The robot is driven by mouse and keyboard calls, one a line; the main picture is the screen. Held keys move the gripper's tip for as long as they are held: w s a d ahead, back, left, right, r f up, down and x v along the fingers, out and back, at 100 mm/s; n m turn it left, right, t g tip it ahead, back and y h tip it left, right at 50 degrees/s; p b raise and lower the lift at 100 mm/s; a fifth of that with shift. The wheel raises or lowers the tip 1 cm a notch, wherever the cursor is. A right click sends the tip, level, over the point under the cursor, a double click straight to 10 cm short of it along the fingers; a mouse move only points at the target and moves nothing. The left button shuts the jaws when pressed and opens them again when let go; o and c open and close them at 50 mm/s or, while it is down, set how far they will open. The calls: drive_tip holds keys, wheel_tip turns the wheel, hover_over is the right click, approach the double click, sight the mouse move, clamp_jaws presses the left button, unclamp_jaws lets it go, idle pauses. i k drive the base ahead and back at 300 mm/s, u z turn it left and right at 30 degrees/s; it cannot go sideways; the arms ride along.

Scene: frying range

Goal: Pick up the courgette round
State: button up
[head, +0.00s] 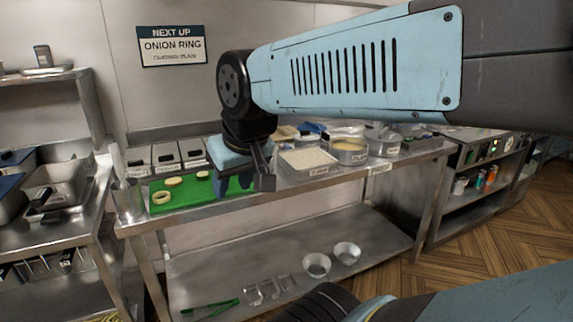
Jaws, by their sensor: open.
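A green board (188,205) lies on the left end of the steel table in the head view. On it are a pale ring (161,198) at the front left and two small pale discs, one behind the ring (173,181) and one farther right (203,175). The discs look like cut rounds, but they are too small to tell which is courgette. My gripper (234,187) points down over the right part of the board, right of the discs. It is open, and nothing shows between its fingers. My gripper hides part of the board's right side.
Lidded steel containers (165,157) stand behind the board. A white tray (308,160) and a round pan (349,151) stand to the right. The lower shelf (210,268) holds two bowls and green tongs (210,308). A wall sign (171,46) reads "NEXT UP ONION RING".

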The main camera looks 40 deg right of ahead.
sight(203, 175)
drive_tip(key=u, duration=0.1)
drive_tip(key=k, duration=0.45)
drive_tip(key=z, duration=0.55)
drive_tip(key=i, duration=1.1)
drive_tip(key=z, duration=0.55)
drive_tip(key=i, duration=0.55)
drive_tip(key=u, duration=0.1)
